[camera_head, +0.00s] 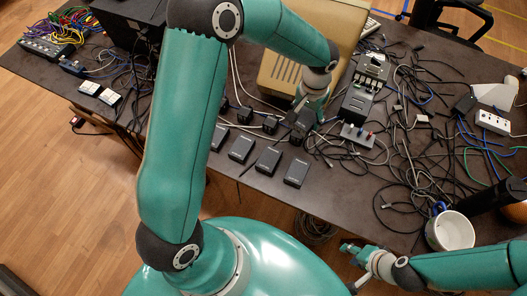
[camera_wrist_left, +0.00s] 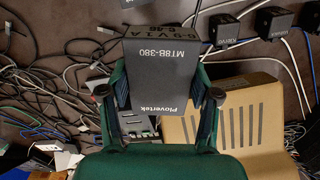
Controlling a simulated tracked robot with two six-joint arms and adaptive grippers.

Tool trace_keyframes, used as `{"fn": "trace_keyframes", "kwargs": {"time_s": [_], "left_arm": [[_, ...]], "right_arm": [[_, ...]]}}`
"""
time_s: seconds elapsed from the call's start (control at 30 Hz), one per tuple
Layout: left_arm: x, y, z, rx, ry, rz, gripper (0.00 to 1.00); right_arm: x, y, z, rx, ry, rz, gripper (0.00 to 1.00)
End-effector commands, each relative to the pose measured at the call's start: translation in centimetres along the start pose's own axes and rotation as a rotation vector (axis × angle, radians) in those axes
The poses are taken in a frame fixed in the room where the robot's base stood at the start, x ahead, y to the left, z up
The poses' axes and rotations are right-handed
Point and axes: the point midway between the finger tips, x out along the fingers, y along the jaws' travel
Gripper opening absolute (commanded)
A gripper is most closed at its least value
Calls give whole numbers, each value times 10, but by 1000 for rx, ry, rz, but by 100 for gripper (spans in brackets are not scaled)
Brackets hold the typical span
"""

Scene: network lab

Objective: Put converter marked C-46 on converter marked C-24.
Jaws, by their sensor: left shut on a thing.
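My left gripper (camera_head: 304,110) is shut on a dark box-shaped converter (camera_head: 301,124). In the left wrist view, the left gripper (camera_wrist_left: 160,108) has one finger on each side of this converter (camera_wrist_left: 162,72). Its face reads "Plovertek" and "MT8B-380" upside down; the marking on its edge looks like C-4 something, not clearly legible. Four similar-looking dark converters lie in a front row: one (camera_head: 218,137), another (camera_head: 241,149), a third (camera_head: 268,161) and a last one (camera_head: 296,173). I cannot read which is C-24. My right gripper (camera_head: 352,249) is beyond the front table edge; its jaw state is unclear.
Small black cubes (camera_head: 244,113) with cables sit behind the row. A beige case (camera_head: 285,75) stands behind my left gripper. A white mug (camera_head: 450,232) stands near the front right edge.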

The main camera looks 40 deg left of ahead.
Motion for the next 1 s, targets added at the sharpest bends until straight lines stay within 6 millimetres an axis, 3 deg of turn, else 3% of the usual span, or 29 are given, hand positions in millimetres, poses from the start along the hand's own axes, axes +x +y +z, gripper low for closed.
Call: {"fn": "trace_keyframes", "kwargs": {"time_s": [0.57,0.77,1.0], "left_arm": [[-1,-8,2,-14,4,-1,16],[-12,-21,17,-71,13,-11,16],[-39,-42,65,-183,14,-11,16]], "right_arm": [[4,2,0,1,-1,0,40],[39,14,0,1,0,0,40],[97,35,0,1,-1,0,40]]}}
